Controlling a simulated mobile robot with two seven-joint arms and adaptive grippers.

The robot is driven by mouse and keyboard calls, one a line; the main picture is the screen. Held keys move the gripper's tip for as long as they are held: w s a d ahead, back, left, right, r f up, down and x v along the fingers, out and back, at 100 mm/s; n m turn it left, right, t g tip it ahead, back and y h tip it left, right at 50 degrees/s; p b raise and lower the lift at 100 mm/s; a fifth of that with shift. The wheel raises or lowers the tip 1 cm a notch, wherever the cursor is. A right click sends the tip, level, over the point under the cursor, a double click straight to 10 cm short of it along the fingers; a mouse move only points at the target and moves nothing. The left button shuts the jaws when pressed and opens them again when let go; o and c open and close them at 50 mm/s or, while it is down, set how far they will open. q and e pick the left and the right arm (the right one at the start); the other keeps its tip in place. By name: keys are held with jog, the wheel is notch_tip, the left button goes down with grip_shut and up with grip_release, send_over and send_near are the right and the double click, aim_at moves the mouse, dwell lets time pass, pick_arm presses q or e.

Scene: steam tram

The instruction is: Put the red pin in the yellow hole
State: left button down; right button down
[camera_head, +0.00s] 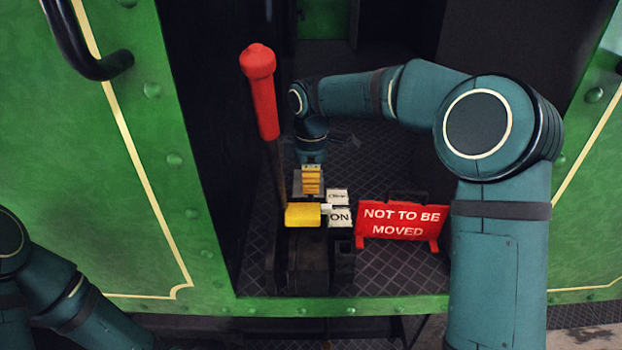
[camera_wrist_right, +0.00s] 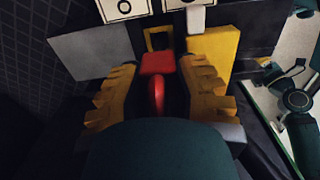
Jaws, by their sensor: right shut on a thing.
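The red pin (camera_wrist_right: 157,84) shows in the wrist view between the yellow fingers of my right gripper (camera_head: 312,188), which is shut on it. Its squared red end points away from the gripper. Just beyond that end is the yellow hole (camera_wrist_right: 159,33), a dark square opening in a yellow frame. From this angle I cannot tell whether the pin touches the frame. In the head view the pin is hidden by the gripper, which points down behind a yellow block (camera_head: 303,215). My left gripper is out of view; only part of its arm shows at lower left.
A tall lever with a red handle (camera_head: 261,92) rises left of my right gripper. An ON label (camera_head: 340,217) is beside the yellow block. A red "NOT TO BE MOVED" sign (camera_head: 402,222) stands to the right. Green riveted panels (camera_head: 90,170) flank the opening.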

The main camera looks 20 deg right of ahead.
jog(key=shift+f+b, duration=0.6)
jog(key=shift+f, duration=0.7)
jog(key=c, duration=0.7)
grip_release()
notch_tip(320, 180, up, 12)
jog(key=shift+r, duration=0.1)
